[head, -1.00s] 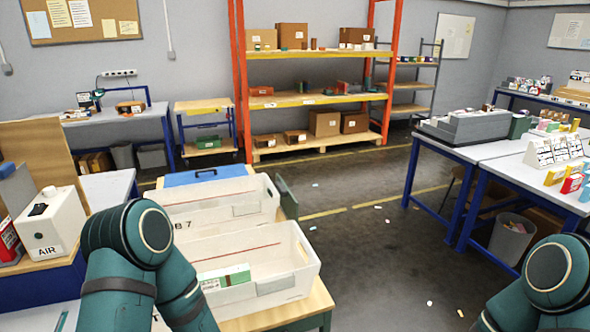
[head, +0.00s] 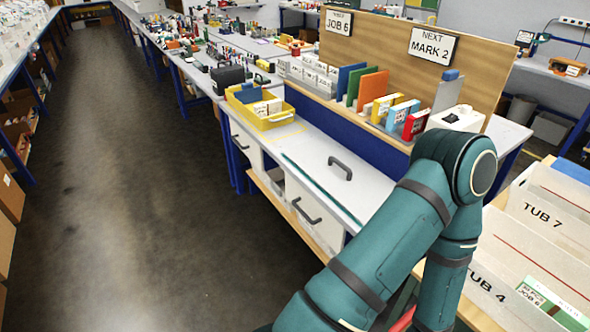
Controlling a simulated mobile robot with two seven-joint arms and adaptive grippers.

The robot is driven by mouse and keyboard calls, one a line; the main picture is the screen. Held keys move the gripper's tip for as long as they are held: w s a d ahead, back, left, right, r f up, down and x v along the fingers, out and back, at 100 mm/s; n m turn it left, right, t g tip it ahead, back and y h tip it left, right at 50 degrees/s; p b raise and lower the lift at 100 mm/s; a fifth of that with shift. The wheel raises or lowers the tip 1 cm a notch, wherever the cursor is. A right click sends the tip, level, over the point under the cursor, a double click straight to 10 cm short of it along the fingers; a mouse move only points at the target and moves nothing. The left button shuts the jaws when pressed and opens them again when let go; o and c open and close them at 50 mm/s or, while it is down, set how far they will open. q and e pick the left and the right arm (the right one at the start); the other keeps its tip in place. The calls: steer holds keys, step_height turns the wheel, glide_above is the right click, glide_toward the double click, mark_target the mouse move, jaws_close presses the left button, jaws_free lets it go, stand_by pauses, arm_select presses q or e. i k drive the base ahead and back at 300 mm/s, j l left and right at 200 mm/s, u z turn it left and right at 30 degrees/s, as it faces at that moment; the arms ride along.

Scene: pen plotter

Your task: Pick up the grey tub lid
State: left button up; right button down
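A flat light grey panel (head: 305,190) with a dark arched handle lies on the white bench top in the middle of the head view. It looks like the grey tub lid, though its edges blend with the bench. Nothing is touching its handle. One of my teal arms stands at the right, in front of part of the bench. Neither gripper is in view, so I cannot see what they hold.
A yellow tray (head: 262,112) with small boxes stands behind the panel. Coloured boards and a white box (head: 457,119) line the bench's back. White tubs marked TUB 7 (head: 545,217) and TUB 4 (head: 488,290) are at the right. The floor at the left is clear.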

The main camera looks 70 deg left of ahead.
mark_target(359, 190)
steer(key=j+u, duration=0.2)
steer(key=u, duration=1.65)
steer(key=i+j+z, duration=0.15)
steer(key=z, duration=1.1)
steer(key=j+z, duration=0.75)
steer(key=j, duration=0.2)
steer(key=k+j+z, duration=0.2)
steer(key=j, duration=0.3)
steer(key=j+z, duration=0.2)
steer(key=j, duration=0.25)
steer(key=k+j, duration=0.1)
steer(key=j, duration=0.55)
steer(key=k+j, duration=0.15)
steer(key=j, duration=0.2)
steer(key=i+z, duration=0.05)
